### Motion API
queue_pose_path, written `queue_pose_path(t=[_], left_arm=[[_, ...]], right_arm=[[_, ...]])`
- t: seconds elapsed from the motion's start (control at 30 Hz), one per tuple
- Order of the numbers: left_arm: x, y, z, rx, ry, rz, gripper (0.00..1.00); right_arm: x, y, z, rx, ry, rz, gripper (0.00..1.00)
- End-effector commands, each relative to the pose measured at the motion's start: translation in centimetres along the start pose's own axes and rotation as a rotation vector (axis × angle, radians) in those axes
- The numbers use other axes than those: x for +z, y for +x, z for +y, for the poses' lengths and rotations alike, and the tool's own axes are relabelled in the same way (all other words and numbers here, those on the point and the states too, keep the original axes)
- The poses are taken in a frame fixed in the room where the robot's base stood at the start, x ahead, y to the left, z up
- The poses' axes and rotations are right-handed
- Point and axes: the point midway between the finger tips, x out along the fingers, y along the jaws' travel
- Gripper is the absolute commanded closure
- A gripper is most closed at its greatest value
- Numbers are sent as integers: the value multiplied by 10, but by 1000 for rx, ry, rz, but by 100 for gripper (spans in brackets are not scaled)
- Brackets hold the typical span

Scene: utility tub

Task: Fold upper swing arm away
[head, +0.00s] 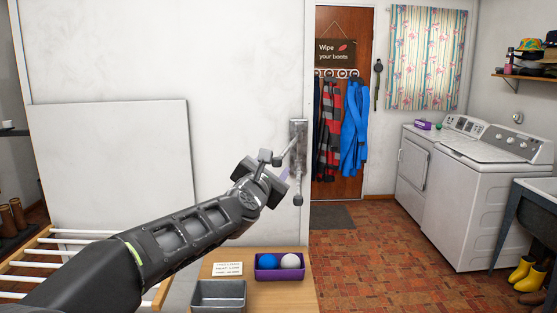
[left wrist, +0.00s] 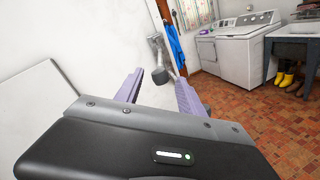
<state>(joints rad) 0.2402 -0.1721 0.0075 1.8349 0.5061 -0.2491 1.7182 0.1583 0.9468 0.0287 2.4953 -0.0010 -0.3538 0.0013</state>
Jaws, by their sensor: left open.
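A metal wall bracket (head: 298,128) is fixed to the white wall just left of the doorway; it also shows in the left wrist view (left wrist: 154,42). The thin upper swing arm (head: 287,151) slants from it down to the left, with a dark end knob (head: 264,156). A lower knob (head: 297,200) hangs below the bracket. My left gripper (head: 280,173) is open beside the swing arms. In the left wrist view a dark knob (left wrist: 160,76) lies between its purple fingers (left wrist: 158,84); contact cannot be told. My right gripper is out of view.
Below is a wooden table (head: 285,292) with a purple tray (head: 266,275) of two balls, a grey tin (head: 218,304) and a card (head: 227,269). A white-barred rack (head: 60,241) stands left. The floor right of the doorway is open before the washing machines (head: 478,205).

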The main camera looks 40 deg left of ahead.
Motion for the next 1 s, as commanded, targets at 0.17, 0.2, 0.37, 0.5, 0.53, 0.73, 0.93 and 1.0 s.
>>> queue_pose_path(t=[0.17,0.2,0.37,0.5,0.53,0.73,0.93,1.0], left_arm=[[1,30,0,-2,0,2,54],[1,35,0,-1,1,1,54],[0,49,0,-1,1,1,54],[0,52,0,0,0,0,54],[0,52,0,0,0,0,54],[0,51,0,0,0,0,60],[0,51,0,0,0,0,76],[0,51,0,-1,0,0,82]], right_arm=[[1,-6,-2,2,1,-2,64],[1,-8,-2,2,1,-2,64],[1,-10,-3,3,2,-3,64],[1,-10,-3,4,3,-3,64],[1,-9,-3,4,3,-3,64],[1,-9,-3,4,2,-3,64],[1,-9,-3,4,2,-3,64],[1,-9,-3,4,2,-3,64]])
